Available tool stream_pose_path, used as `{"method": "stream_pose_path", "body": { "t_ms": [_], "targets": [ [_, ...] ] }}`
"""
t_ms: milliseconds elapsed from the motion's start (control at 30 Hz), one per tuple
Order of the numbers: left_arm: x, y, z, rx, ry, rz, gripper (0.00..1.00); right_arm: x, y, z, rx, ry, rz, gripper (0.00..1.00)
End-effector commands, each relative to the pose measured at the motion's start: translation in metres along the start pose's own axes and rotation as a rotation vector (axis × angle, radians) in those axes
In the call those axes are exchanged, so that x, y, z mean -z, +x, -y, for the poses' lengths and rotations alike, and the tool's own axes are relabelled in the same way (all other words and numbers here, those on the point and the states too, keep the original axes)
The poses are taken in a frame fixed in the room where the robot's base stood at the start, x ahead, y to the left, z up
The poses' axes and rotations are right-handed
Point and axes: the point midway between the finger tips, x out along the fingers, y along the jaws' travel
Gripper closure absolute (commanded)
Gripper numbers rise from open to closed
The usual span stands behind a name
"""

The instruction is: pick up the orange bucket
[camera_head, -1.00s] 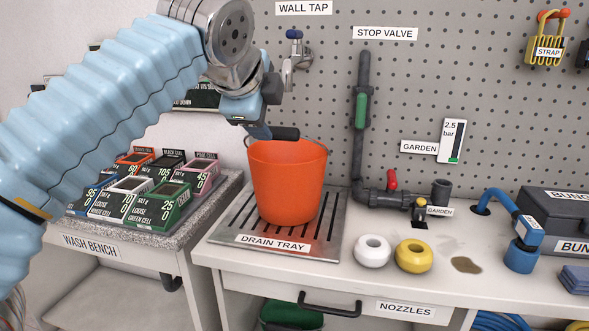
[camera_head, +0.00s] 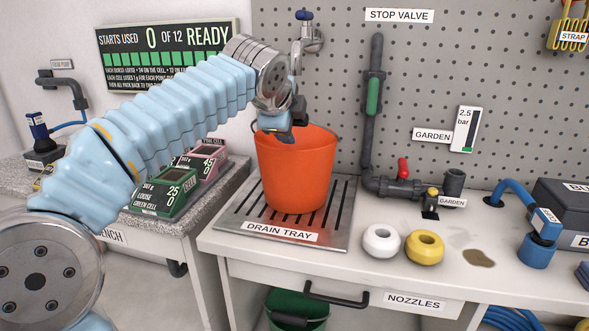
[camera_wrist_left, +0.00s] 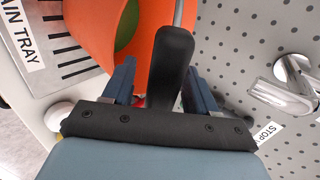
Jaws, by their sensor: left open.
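The orange bucket (camera_head: 297,172) stands upright on the drain tray (camera_head: 337,215) in the head view. It also shows at the top of the left wrist view (camera_wrist_left: 83,22). In the left wrist view the blue fingers of the gripper (camera_wrist_left: 157,88) are apart. The black grip of the bucket's handle (camera_wrist_left: 170,60) lies between them, with a gap seen on the left side. Whether either finger touches it I cannot tell. My right gripper is not in view.
The wall tap (camera_head: 305,40) is close behind my left gripper. Stop-valve piping (camera_head: 372,130) stands right of the bucket. A white nozzle (camera_head: 381,243) and a yellow nozzle (camera_head: 424,247) lie on the counter. Colored cell boxes (camera_head: 165,192) are left, under my arm.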

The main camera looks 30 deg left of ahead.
Motion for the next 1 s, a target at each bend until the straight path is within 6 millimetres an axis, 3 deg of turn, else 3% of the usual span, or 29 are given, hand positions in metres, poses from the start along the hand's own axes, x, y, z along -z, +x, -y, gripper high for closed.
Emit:
{"method": "stream_pose_path", "body": {
  "t_ms": [100, 300, 667, 1000],
  "targets": [
    [0.0007, 0.0126, 0.0001, -0.001, 0.001, -0.002, 0.43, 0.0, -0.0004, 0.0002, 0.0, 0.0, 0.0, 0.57],
    [0.0008, 0.0131, 0.0003, 0.001, 0.001, -0.002, 0.44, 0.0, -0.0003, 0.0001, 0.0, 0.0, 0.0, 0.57],
    [0.0007, 0.0129, 0.0002, 0.0, 0.001, -0.001, 0.99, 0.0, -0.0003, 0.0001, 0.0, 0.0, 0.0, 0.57],
    [0.0009, 0.011, 0.0024, 0.006, 0.001, -0.002, 1.0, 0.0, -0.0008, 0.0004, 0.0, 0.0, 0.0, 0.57]
  ]
}}
